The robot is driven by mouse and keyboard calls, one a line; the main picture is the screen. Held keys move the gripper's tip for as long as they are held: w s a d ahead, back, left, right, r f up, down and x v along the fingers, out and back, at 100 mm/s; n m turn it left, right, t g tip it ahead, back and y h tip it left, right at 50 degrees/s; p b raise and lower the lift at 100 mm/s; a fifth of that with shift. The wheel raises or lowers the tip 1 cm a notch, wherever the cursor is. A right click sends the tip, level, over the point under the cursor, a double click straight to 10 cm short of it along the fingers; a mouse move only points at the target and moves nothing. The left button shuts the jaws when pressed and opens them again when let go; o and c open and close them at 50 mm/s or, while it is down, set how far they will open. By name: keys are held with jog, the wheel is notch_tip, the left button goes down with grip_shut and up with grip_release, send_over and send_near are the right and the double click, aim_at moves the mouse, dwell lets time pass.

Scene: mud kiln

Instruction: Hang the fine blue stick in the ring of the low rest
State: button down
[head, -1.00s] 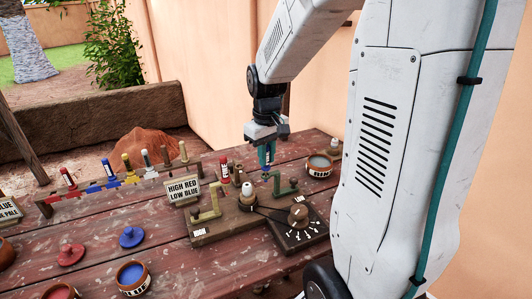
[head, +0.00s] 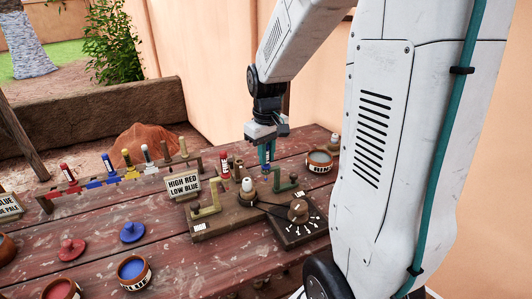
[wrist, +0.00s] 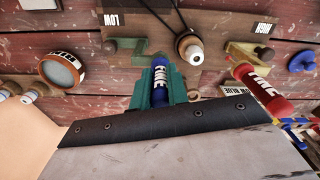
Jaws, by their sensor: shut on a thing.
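The fine blue stick (wrist: 160,80), with a white FINE label, is shut between the teal fingers of my gripper (head: 265,155). The fingers also show in the wrist view (wrist: 161,90). The stick points downward, roughly upright in the head view. The low rest (head: 286,184) is a green bracket just right of and nearer than the stick. In the wrist view the low rest (wrist: 122,46), by a LOW label, lies beyond the stick's tip and to its left. I cannot make out its ring or whether the stick touches it.
The high rest (head: 207,206) is a yellow bracket on the same wooden base. A white-topped post (head: 247,187) and a dial block (head: 300,228) stand near. A red FINE stick (wrist: 258,88) is close by. A sign (head: 183,187) reads HIGH RED, LOW BLUE. A RINSE pot (head: 320,163) stands right.

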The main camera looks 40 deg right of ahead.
jog(key=shift+f, duration=0.4)
jog(key=c, duration=0.8)
grip_release()
jog(key=shift+r, duration=3.75)
jog(key=shift+t, duration=0.7)
jog(key=shift+s+a+r, duration=0.7)
jog(key=shift+s+a, duration=1.75)
jog(key=shift+s, duration=0.75)
jog(key=shift+s+a+r, duration=0.75)
jog(key=shift+s+a, duration=1.75)
jog(key=shift+s, duration=0.7)
jog(key=shift+s+a+r, duration=0.7)
jog(key=shift+s+a, duration=1.75)
jog(key=shift+s, duration=0.75)
